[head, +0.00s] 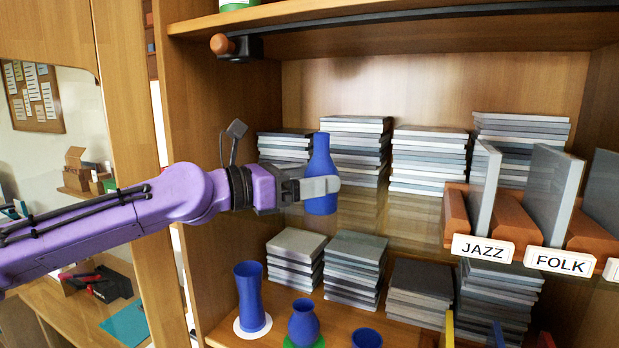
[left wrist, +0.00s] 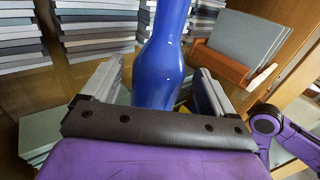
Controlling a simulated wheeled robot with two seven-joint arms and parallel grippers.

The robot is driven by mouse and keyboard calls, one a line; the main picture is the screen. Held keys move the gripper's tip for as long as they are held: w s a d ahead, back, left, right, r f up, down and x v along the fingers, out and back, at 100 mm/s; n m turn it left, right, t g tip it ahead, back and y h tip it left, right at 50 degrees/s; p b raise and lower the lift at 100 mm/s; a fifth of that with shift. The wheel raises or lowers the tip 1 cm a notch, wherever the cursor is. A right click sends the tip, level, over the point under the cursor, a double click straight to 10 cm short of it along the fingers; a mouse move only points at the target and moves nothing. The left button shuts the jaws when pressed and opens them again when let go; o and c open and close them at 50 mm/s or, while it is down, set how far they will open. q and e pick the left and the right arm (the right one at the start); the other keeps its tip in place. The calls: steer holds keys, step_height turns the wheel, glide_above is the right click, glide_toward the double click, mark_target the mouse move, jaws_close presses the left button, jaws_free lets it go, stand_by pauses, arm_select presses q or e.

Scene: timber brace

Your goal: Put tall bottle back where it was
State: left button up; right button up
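The tall bottle (head: 320,160) is blue with a narrow neck, upright in front of the cabinet's middle level. My left gripper (head: 318,188) reaches in from the left with its fingers on either side of the bottle's body, shut on it. In the left wrist view the bottle (left wrist: 163,60) stands between the two fingers (left wrist: 155,92); its base is hidden by the gripper. In the head view its base shows nothing opaque directly under it. My right gripper is in neither view.
On the lower shelf stand a blue vase (head: 250,295) on a white disc, a round blue vase (head: 303,325) on a green disc, and another blue vessel (head: 367,339). Stacks of cases (head: 356,150) fill both levels. A wooden rack (head: 456,215) labelled JAZZ and FOLK is right.

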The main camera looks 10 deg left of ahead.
arm_select(q)
steer(key=shift+a+r, duration=0.1)
steer(key=shift+r, duration=0.05)
steer(key=b+v, duration=0.4)
steer(key=v, duration=0.7)
steer(key=shift+s+a, duration=0.25)
steer(key=shift+a, duration=0.05)
steer(key=shift+s, duration=0.1)
